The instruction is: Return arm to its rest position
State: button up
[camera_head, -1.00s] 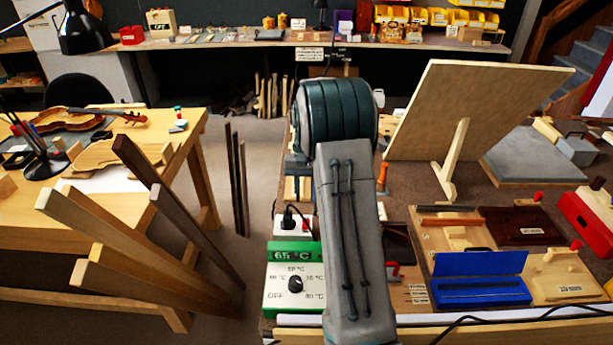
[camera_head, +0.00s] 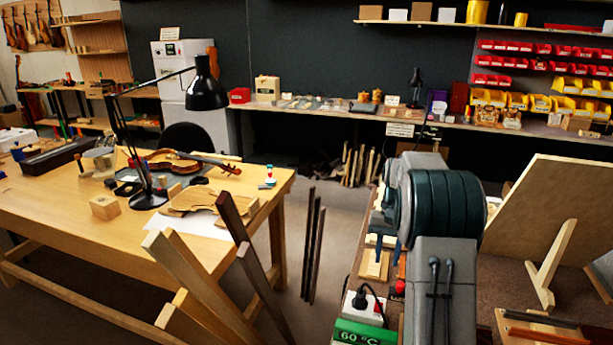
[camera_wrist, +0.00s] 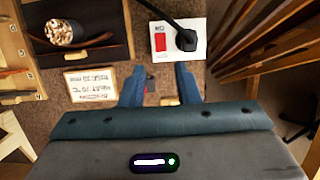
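My arm (camera_head: 440,215) stands over the right bench in the head view, its upper link folded up near the camera. My gripper (camera_wrist: 160,82) shows in the wrist view as two blue fingers set apart, with carpet-brown surface visible between them. Nothing is held between them. In the head view the arm hides most of the gripper. Below the fingers are a white socket box (camera_wrist: 162,24) with a red switch and a black plug (camera_wrist: 186,40), and a printed label card (camera_wrist: 90,84).
A dark tray (camera_wrist: 100,14) holding a round jar (camera_wrist: 60,32) lies left of the fingers. Wooden strips (camera_wrist: 270,45) lean at right. In the head view, a green heater box (camera_head: 362,332) reads 60 °C, a tilted board (camera_head: 560,205) stands right, and a violin table (camera_head: 60,225) stands left.

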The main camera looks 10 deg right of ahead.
jog(key=s+a+r+n+t+h, duration=0.1)
jog(key=s+a+r, duration=0.3)
jog(key=s+a, duration=0.15)
jog(key=s+a+r+n+t, duration=0.2)
jog(key=s+a+r, duration=0.2)
jog(key=s, duration=0.3)
jog(key=s+a+f+n+t, duration=0.1)
jog(key=s+a, duration=0.1)
jog(key=s, duration=0.5)
jog(key=s+a+f+n+t, duration=0.1)
jog(key=s+a, duration=0.2)
jog(key=s, duration=0.4)
jog(key=shift+s+a, duration=0.2)
